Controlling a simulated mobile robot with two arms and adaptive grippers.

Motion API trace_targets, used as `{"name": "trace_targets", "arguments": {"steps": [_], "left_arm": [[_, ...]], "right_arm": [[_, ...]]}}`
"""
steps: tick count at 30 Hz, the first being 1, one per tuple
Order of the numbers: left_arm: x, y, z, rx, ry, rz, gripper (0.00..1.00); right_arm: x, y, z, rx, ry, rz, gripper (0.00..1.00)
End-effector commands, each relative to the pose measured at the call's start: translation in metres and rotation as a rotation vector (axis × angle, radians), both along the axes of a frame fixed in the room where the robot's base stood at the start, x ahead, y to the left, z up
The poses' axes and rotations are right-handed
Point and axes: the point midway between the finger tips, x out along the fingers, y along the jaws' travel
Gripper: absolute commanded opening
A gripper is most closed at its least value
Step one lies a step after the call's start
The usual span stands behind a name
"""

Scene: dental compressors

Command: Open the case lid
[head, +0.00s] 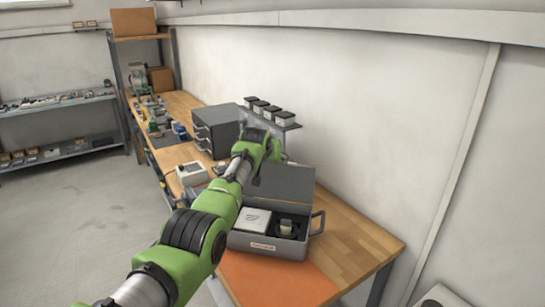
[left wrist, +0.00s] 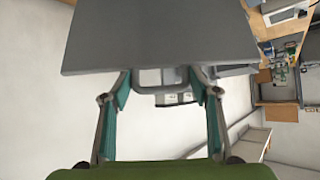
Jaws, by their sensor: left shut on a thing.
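The grey case (head: 266,243) stands on the bench with its lid (head: 290,181) raised, roughly upright at the back. Inside the case are a white box (head: 255,219) and a dark insert with a small pale-topped item (head: 287,226). My left arm reaches across to the lid's left side; its fingers are mostly hidden in the head view. In the left wrist view my left gripper (left wrist: 160,80) is at the lid's edge, and the lid (left wrist: 160,38) fills the top. The gripper is shut on the lid; the exact contact is partly hidden. My right gripper is not in view.
A dark drawer unit (head: 216,130) and a shelf with several small dark-topped containers (head: 283,118) stand behind the lid. A white device (head: 191,173) is left of my arm. An orange mat (head: 280,283) lies bare in front, and the bench at right (head: 355,238) is clear.

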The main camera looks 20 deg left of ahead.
Motion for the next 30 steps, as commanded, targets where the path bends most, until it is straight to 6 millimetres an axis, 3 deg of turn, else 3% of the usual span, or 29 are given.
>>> {"name": "trace_targets", "arguments": {"steps": [30], "left_arm": [[-0.0016,-0.0013,-0.0016,-0.014,0.018,0.003,0.17]], "right_arm": [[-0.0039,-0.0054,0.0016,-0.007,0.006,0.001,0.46]]}}
